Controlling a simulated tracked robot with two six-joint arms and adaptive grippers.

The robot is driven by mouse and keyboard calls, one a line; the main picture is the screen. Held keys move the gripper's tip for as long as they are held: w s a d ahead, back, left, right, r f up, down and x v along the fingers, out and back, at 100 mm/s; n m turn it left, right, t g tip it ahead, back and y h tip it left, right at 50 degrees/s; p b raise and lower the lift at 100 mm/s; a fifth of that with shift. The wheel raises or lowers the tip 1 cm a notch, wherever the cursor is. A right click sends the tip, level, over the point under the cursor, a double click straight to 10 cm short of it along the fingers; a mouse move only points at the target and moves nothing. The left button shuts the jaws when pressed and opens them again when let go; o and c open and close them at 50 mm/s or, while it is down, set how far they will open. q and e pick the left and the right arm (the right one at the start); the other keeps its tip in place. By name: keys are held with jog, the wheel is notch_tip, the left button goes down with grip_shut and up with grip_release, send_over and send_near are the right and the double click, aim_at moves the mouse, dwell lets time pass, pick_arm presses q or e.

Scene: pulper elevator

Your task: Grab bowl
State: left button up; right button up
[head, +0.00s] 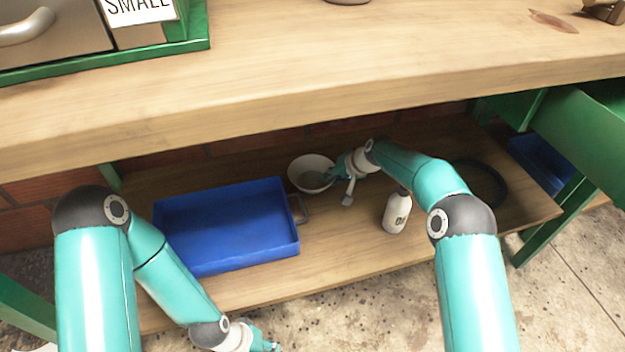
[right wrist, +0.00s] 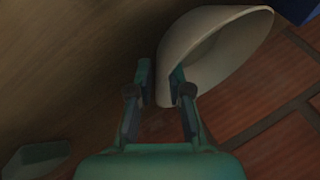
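A white bowl (head: 310,160) stands on the wooden lower shelf, just right of the blue tray. My right gripper (head: 335,176) reaches in under the worktop to the bowl's right side. In the right wrist view the two fingers (right wrist: 161,85) stand apart with the wall of the bowl (right wrist: 225,50) between them, one finger inside the bowl and one outside. A thin gap seems to show beside the outer finger, so the grip does not look closed. My left gripper (head: 262,343) is at the bottom edge, partly cut off, and its finger opening is unclear.
A blue tray (head: 228,228) lies left of the bowl, with a grey handle-like loop at its right side. A white bottle (head: 396,213) stands on the shelf below my right forearm. A dark round item (head: 478,183) lies farther right. The worktop (head: 300,80) overhangs the shelf; a brick wall is behind.

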jog(key=shift+c, duration=0.3)
grip_shut()
